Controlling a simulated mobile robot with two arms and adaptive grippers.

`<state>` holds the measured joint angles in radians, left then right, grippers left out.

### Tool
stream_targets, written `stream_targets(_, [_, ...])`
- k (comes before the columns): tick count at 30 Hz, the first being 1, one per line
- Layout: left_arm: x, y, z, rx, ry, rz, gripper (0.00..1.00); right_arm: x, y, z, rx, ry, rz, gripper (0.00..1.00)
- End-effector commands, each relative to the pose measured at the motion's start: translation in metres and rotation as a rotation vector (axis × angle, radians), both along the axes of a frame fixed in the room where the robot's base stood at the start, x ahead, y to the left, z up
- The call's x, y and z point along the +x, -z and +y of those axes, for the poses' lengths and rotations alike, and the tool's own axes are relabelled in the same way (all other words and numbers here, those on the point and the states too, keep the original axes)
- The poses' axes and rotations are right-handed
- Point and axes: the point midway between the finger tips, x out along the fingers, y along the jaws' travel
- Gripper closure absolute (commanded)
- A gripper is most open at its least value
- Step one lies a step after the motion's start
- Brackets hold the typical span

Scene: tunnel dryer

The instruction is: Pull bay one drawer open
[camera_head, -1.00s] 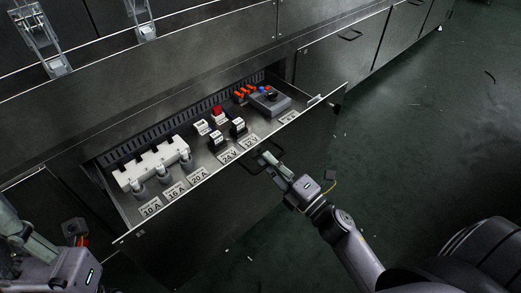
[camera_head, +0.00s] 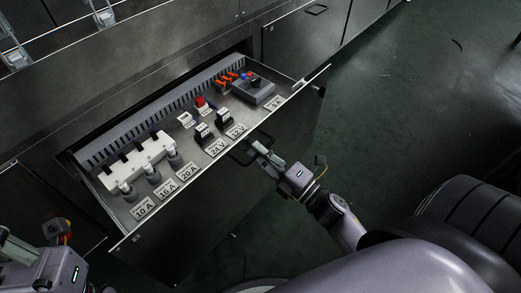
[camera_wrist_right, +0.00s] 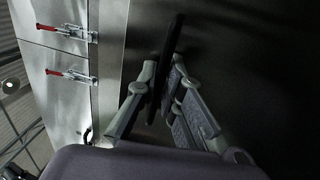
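The bay one drawer (camera_head: 295,125) is pulled out of the dark metal cabinet, and its inside shows from above. It holds a white block, grey plugs, switches and labels such as 10 A and 24 V. Its black handle (camera_head: 238,158) is on the front panel. My right gripper (camera_head: 260,149) is at this handle. In the right wrist view the black handle bar (camera_wrist_right: 168,55) runs between the fingers of my right gripper (camera_wrist_right: 163,68), which are closed on it. My left gripper (camera_head: 12,240) is at the bottom left, apart from the drawer; its fingertips are unclear.
A closed neighbouring cabinet front (camera_head: 300,38) with its own handle stands to the right of the drawer. Metal latches (camera_head: 100,14) sit on the machine above. The dark green floor (camera_head: 400,110) is clear on the right, with small bits of litter.

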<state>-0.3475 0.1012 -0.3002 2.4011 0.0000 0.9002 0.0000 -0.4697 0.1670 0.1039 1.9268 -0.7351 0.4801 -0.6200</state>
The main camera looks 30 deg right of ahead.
Motion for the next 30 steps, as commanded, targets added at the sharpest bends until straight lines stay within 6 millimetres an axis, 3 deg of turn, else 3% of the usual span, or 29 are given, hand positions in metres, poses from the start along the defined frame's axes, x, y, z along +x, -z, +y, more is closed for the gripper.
stream_targets(14, [0.000,0.000,0.001,-0.003,-0.003,0.003,1.00,-0.007,0.002,-0.003,0.000,0.002,0.002,0.84])
stream_targets(30, [0.000,0.001,0.000,-0.001,0.000,0.003,1.00,-0.099,0.021,-0.036,0.001,0.002,0.004,0.84])
